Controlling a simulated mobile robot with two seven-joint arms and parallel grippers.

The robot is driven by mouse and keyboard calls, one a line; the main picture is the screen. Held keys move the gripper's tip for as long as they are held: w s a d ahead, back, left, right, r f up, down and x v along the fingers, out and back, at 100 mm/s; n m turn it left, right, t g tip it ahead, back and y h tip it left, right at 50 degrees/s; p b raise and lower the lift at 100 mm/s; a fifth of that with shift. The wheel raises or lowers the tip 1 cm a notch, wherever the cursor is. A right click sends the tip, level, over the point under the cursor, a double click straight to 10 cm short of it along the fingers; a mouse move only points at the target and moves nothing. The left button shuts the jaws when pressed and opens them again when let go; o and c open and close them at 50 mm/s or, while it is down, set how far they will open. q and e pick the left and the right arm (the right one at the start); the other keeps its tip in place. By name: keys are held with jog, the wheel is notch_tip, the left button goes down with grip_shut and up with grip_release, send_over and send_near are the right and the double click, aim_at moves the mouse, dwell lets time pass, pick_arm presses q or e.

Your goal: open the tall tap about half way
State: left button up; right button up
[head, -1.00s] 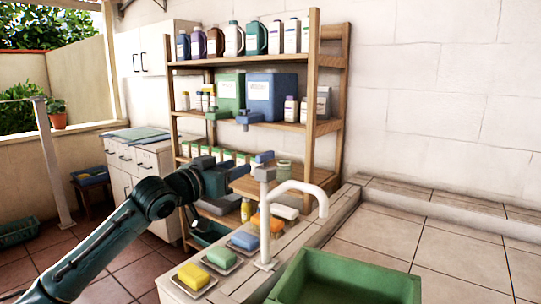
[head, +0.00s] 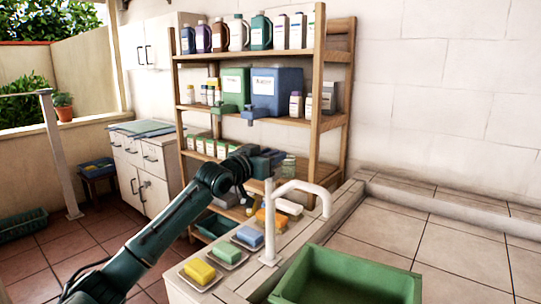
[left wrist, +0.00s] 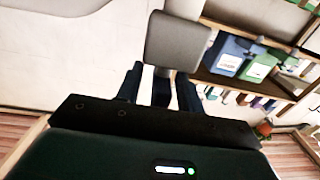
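The tall tap (head: 269,225) is white, with an upright column and a curved spout reaching right over the green basin (head: 350,278). My left gripper (head: 270,158) is just above and behind the top of its column in the head view. In the left wrist view the fingers (left wrist: 160,88) stand apart, with a grey flat block (left wrist: 178,40) at and beyond their tips. The block looks like the tap's handle; whether the fingers touch it is unclear. The handle is not clearly visible in the head view. My right gripper is not in view.
Yellow (head: 199,271), green (head: 226,252) and blue (head: 248,235) soaps on dishes line the counter left of the tap. A wooden shelf (head: 262,59) with bottles and canisters stands behind my gripper. The tiled surface at right is clear.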

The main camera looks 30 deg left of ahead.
pick_arm(q)
jog(key=shift+c, duration=0.3)
grip_shut()
